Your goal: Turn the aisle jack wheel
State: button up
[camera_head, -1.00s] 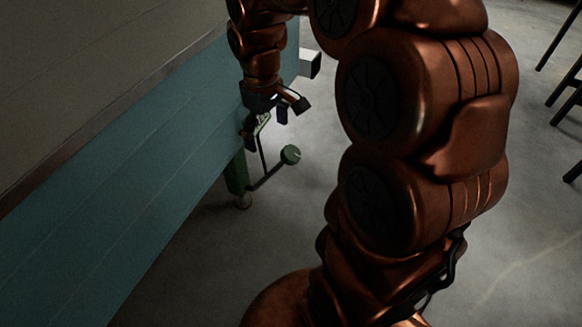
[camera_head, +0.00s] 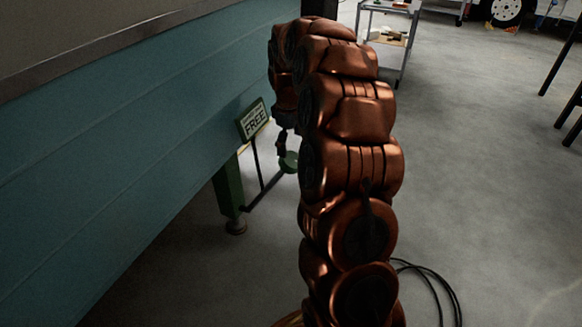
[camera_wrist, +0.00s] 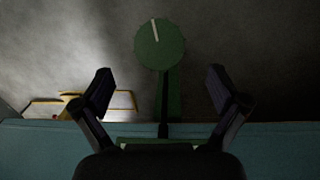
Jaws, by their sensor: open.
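The jack wheel (camera_wrist: 160,44) is a round green disc with a white mark, seen face on at the top of the wrist view. In the head view, the wheel (camera_head: 289,163) is partly hidden by my arm, low beside the teal camper side. A thin dark rod runs from it. The green jack leg (camera_head: 228,188) stands on the floor to its left. My gripper (camera_wrist: 160,86) is open, its two fingers spread either side of the rod, with the wheel beyond the fingertips. In the head view the gripper is mostly hidden behind my arm.
A green-framed sign reading "FREE" (camera_head: 253,120) stands above the jack rod. The teal camper side (camera_head: 130,150) closes off the left. Black cable (camera_head: 435,285) lies on the floor at right. A trolley (camera_head: 395,40) stands at the back. Much of the right floor is clear.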

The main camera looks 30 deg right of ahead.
aim_at(291, 158)
notch_tip(291, 158, down, 8)
jog(key=b, duration=0.2)
jog(key=shift+w+d+r+b, duration=0.1)
jog(key=shift+d+r+b, duration=0.05)
jog(key=shift+r+b, duration=0.15)
jog(key=c, duration=1.1)
jog(key=shift+c, duration=0.2)
jog(key=shift+r+m+p, duration=0.2)
jog(key=shift+m+p, duration=0.1)
jog(key=shift+p, duration=0.5)
